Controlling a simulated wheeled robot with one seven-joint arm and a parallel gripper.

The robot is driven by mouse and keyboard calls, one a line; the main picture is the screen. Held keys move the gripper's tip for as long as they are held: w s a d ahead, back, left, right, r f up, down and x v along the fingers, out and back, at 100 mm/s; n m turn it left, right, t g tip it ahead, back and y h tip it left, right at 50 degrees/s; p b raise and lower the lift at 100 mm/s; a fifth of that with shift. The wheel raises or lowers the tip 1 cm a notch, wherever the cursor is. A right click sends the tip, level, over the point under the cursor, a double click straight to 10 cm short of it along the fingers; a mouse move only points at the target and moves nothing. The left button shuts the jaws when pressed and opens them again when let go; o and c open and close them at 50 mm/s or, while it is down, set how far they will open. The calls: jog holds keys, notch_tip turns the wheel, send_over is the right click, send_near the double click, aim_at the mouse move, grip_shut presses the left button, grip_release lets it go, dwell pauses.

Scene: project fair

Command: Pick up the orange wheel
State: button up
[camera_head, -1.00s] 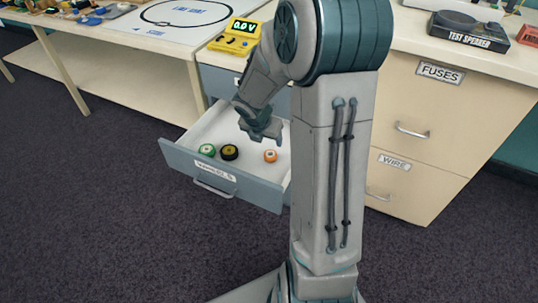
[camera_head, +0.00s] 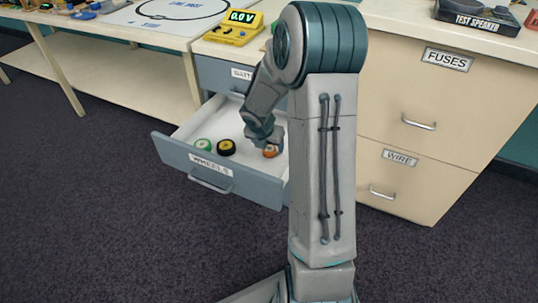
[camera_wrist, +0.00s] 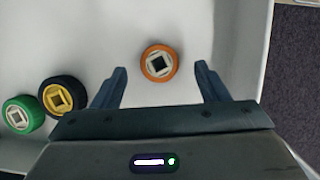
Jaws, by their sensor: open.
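The orange wheel (camera_wrist: 159,63) lies flat in the open drawer, its white hub with a square hole facing up. It also shows in the head view (camera_head: 270,151), partly covered by my gripper (camera_head: 264,135). In the wrist view my gripper (camera_wrist: 160,82) is open and empty, with one finger on each side of the wheel's position. The wheel appears slightly beyond the fingertips, centred between them. I cannot tell the height left between fingers and wheel.
A black wheel with a yellow hub (camera_wrist: 62,97) and a green wheel (camera_wrist: 23,114) lie to the left in the same drawer (camera_head: 215,178). Drawer walls surround them. A yellow meter (camera_head: 232,33) stands on the bench above.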

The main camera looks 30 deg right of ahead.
aim_at(269, 151)
jog(key=b+x, duration=0.1)
jog(key=x, duration=0.1)
jog(key=shift+w+f, duration=0.15)
jog(key=shift+f, duration=0.2)
jog(key=c, duration=1.1)
jog(key=shift+o, duration=0.2)
jog(key=shift+r, duration=0.15)
